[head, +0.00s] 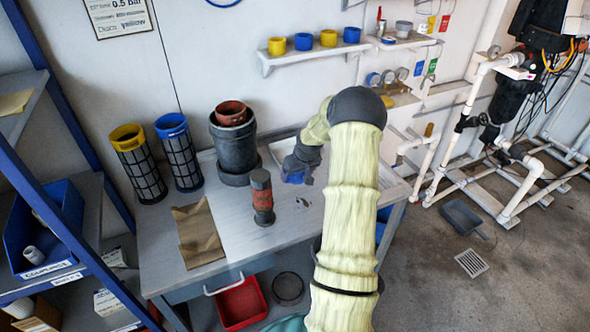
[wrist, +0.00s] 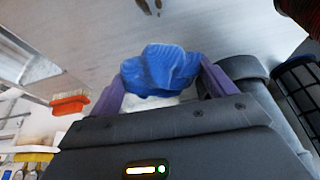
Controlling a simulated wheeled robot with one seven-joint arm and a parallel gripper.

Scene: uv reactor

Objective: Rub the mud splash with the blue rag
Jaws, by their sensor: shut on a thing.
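The blue rag (wrist: 160,72) is bunched between the two purple fingers of my gripper (wrist: 160,84) in the wrist view. The gripper is shut on it. In the head view the rag (head: 293,176) shows below my gripper (head: 299,163), over the light bench top. Whether the rag touches the bench is unclear. Small dark marks, which look like the mud splash (head: 303,202), lie on the bench just in front of the rag. They also show at the top edge of the wrist view (wrist: 146,6), apart from the rag. My arm hides the bench to the right.
A red and dark cylinder (head: 262,197) stands left of the marks. A grey pot (head: 234,150) and yellow-rimmed (head: 138,163) and blue-rimmed (head: 179,152) mesh filters stand behind. A brown sheet (head: 199,233) lies at left. An orange brush (wrist: 70,103) shows in the wrist view.

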